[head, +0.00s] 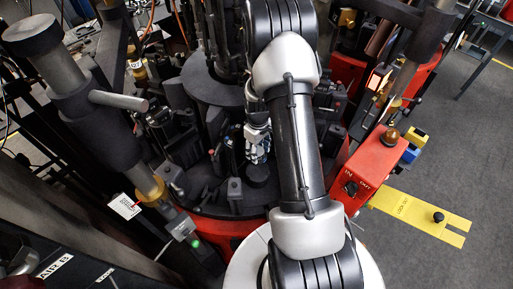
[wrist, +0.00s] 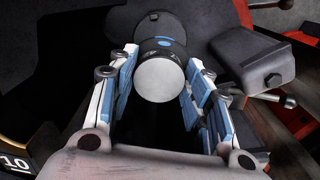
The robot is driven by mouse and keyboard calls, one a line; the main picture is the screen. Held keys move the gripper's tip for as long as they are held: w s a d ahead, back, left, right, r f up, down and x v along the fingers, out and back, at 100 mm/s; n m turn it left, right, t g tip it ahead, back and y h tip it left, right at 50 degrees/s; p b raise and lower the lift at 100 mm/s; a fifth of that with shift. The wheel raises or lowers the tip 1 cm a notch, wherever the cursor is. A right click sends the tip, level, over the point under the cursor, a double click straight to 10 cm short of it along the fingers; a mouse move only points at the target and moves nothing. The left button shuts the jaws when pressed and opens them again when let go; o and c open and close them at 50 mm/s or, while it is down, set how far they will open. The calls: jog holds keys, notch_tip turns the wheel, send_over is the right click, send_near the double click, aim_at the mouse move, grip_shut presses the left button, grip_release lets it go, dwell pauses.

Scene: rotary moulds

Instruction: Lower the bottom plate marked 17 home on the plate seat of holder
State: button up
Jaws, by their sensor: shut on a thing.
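In the wrist view my gripper (wrist: 162,60) has its two blue-padded fingers on either side of a dark, round piece with a pale grey round end face, which I take to be the bottom plate (wrist: 160,80). A blue mark shows on its dark side. The number 17 cannot be read. A dark cylindrical part (wrist: 152,24) shows just beyond it; whether they touch is unclear. In the head view my gripper (head: 258,146) points down over the rotary table, partly covered by my arm. A dark round part (head: 257,173) shows just below it. The plate seat cannot be made out for certain.
A grey block with a rounded top (wrist: 252,57) stands close to the right finger. In the head view a red control box (head: 372,168) is right of my arm, and dark posts crowd the table.

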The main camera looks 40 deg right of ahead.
jog(key=shift+f+b, duration=2.65)
jog(key=shift+f, duration=1.55)
jog(key=shift+s, duration=0.15)
jog(key=shift+f+b, duration=1)
jog(key=shift+b, duration=0.2)
jog(key=o, duration=1.4)
jog(key=shift+s, duration=0.1)
notch_tip(320, 180, up, 12)
jog(key=shift+r, duration=0.1)
